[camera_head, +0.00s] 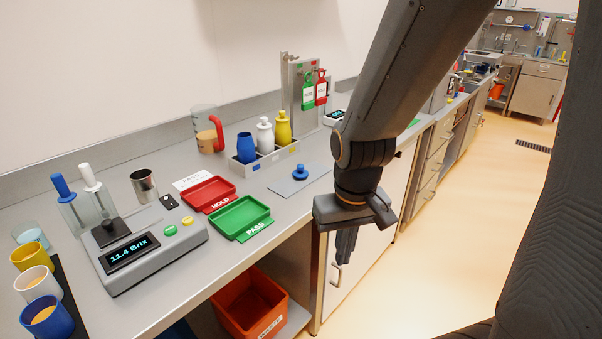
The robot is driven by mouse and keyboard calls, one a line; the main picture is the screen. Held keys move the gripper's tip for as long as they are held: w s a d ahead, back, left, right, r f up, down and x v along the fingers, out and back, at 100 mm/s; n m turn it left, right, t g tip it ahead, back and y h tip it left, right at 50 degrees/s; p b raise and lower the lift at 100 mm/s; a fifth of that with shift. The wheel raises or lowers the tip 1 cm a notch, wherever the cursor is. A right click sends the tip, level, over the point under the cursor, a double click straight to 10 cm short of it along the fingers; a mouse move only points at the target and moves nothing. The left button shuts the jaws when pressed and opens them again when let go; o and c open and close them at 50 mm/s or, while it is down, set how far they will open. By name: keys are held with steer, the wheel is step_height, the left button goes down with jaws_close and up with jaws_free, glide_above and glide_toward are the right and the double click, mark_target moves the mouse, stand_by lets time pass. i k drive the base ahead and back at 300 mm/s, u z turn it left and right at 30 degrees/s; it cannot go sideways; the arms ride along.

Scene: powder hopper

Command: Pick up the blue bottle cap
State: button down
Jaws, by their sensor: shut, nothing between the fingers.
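The blue bottle cap (300,171) sits on a grey mat (285,184) on the counter, in the middle of the head view. It has a wide base and a small knob on top. My gripper (344,256) hangs to the right of the cap, in front of the counter's front edge, pointing down. Its fingers are together and hold nothing. The gripper is apart from the cap.
A rack (268,165) with blue, white and yellow bottles stands behind the cap. A red tray (209,193) and a green tray (240,217) lie to its left. A Brix meter (152,247) stands further left. An orange bin (250,303) is below the counter.

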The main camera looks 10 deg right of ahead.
mark_target(300, 172)
steer(key=z, duration=1.2)
steer(key=i, duration=0.85)
steer(key=u, duration=2.3)
